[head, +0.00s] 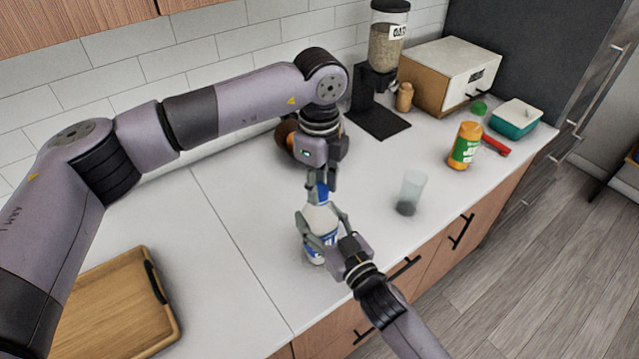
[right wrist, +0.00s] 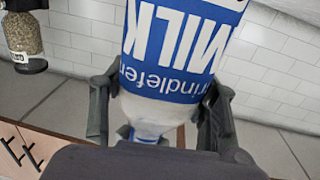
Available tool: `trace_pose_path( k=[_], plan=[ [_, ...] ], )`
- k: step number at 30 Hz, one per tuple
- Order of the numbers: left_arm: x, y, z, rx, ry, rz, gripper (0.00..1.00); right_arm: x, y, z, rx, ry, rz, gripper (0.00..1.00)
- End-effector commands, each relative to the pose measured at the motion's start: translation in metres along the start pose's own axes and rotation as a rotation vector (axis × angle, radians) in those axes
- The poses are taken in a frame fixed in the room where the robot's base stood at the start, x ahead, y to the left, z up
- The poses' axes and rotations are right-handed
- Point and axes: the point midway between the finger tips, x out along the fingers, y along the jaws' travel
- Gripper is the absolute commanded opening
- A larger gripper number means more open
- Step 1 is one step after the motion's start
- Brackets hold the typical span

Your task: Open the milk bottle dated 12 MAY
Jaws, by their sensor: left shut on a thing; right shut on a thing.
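A white milk bottle with a blue label (head: 317,218) stands upright over the counter near its front edge. My right gripper (head: 322,228) is shut around its body from the front right. In the right wrist view the bottle (right wrist: 175,60) appears upside down, with the label word MILK readable and the gripper's fingers (right wrist: 155,110) on both sides. My left gripper (head: 321,182) is above the bottle, shut on its blue cap (head: 322,193). The cap is partly hidden by the fingers. No date is readable in either view.
A translucent cup (head: 412,188) stands right of the bottle. An orange jar (head: 465,147), red item (head: 496,146), teal container (head: 515,118), bread box (head: 447,70) and oat dispenser (head: 386,45) are further back right. A wooden board (head: 115,305) lies front left. The counter between is clear.

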Motion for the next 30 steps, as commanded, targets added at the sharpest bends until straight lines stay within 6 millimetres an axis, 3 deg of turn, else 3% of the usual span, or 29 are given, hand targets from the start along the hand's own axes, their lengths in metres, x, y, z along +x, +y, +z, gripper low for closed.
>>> trace_pose_path(
  k=[18, 30],
  plan=[
    [-0.021, 0.000, 0.000, 0.000, -0.001, -0.001, 0.00, 0.000, 0.000, 0.001, 0.000, -0.002, 0.000, 0.00],
    [-0.024, 0.000, 0.000, 0.001, 0.000, -0.001, 0.00, 0.000, 0.000, 0.001, 0.000, -0.002, 0.000, 0.00]
  ],
)
